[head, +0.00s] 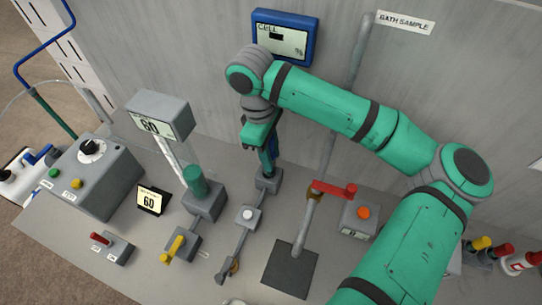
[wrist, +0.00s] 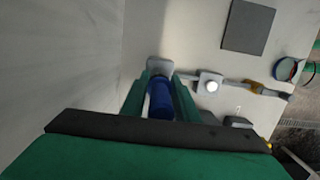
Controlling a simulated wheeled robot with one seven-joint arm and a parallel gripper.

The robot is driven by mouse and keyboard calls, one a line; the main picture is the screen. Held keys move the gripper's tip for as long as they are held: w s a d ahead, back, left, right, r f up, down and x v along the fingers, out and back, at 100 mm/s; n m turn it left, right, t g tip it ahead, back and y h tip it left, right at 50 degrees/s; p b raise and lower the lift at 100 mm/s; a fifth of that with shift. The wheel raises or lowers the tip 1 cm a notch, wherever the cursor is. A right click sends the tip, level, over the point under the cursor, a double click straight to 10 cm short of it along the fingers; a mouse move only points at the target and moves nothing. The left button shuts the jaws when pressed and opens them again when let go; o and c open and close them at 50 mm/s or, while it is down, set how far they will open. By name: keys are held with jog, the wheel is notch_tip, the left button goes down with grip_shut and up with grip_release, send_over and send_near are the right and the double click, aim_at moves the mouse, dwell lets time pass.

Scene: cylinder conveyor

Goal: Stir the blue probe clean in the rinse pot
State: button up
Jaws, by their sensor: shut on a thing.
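The blue probe (wrist: 160,99) is between the green fingers of my gripper (wrist: 160,90) in the wrist view. Its grey lower end is at a small grey block (wrist: 160,66) on the pipe line; I cannot tell whether it is seated in it or just above. In the head view my gripper (head: 268,150) points down over the same block (head: 268,181), with a little of the blue probe (head: 274,150) showing. A round cup with a bluish rim (wrist: 288,70) stands at the right of the wrist view; I cannot tell whether it is the rinse pot.
A red-handled lever (head: 333,189) and a box with an orange button (head: 363,213) are to the right. A dark square pad (head: 290,268) lies bare in front.

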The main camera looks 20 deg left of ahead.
aim_at(270, 143)
jog(key=shift+r, duration=1.85)
jog(key=shift+w+r, duration=0.1)
jog(key=shift+r, duration=0.05)
jog(key=shift+r, duration=0.5)
jog(key=shift+d+r, duration=0.1)
jog(key=shift+r, duration=1.7)
